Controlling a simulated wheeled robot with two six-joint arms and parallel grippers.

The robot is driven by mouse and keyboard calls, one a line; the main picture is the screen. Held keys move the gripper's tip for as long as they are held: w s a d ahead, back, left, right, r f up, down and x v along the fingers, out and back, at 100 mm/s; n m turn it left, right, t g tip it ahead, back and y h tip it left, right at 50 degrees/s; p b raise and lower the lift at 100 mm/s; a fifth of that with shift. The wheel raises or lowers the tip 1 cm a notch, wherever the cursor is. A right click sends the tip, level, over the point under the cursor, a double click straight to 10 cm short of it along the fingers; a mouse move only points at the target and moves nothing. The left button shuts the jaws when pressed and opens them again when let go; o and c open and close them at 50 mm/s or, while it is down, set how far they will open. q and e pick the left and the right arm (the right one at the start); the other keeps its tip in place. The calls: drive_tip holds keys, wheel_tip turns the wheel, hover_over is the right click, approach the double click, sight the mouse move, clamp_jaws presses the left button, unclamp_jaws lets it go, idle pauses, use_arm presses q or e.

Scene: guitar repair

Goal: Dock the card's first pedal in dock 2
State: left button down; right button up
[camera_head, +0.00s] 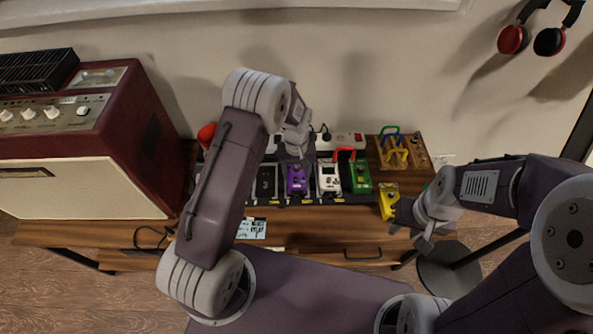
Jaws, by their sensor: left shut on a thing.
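A purple pedal (297,186) sits at the black pedalboard (283,203), under my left gripper (297,163). My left gripper is shut on its upper part; the jaws' contact is partly hidden by the wrist. A white pedal (329,184) and a green pedal (361,184) stand to its right on the board. A dark slot (266,183) is to its left. A yellow pedal (388,203) is at the board's right end. My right gripper (412,233) is beside it, apparently open and empty. A light-blue card (252,228) lies at the bench's front; its writing is too small to read.
A maroon amplifier (140,140) stands on the left of the wooden bench (310,220). A wooden rack with coloured cables (397,153) and a power strip (347,139) are at the back. Headphones (530,38) hang on the wall. My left arm hides the board's left part.

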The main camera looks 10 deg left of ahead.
use_arm(q)
drive_tip(key=shift+f, duration=0.25)
drive_tip(key=shift+c, duration=2)
unclamp_jaws()
drive_tip(key=o, duration=0.4)
wheel_tip(320, 180, up, 8)
drive_tip(key=p, duration=0.7)
